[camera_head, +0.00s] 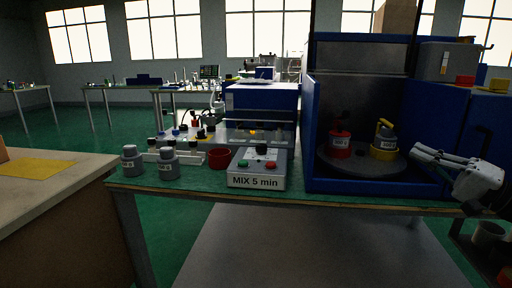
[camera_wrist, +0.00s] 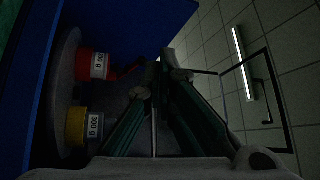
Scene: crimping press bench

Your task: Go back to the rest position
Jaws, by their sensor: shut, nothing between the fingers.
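My gripper (camera_head: 428,153) is at the right in the head view, in front of the right side of the open blue mixer cabinet (camera_head: 308,130). It points left toward the opening. In the wrist view its fingers (camera_wrist: 165,75) are shut with nothing between them. Inside the cabinet a grey round plate (camera_head: 362,165) bears a red container (camera_head: 340,150) and a yellow container (camera_head: 383,154). Both containers also show at the left of the wrist view, the red one (camera_wrist: 90,66) above the yellow one (camera_wrist: 78,127), and the gripper is apart from both.
A control box (camera_head: 256,181) labelled MIX 5 min stands at the bench front. Left of it are a dark red bowl (camera_head: 219,158) and grey bottles (camera_head: 131,160). A wooden table (camera_head: 75,190) stands at the left. Green floor (camera_head: 180,235) shows between the tables.

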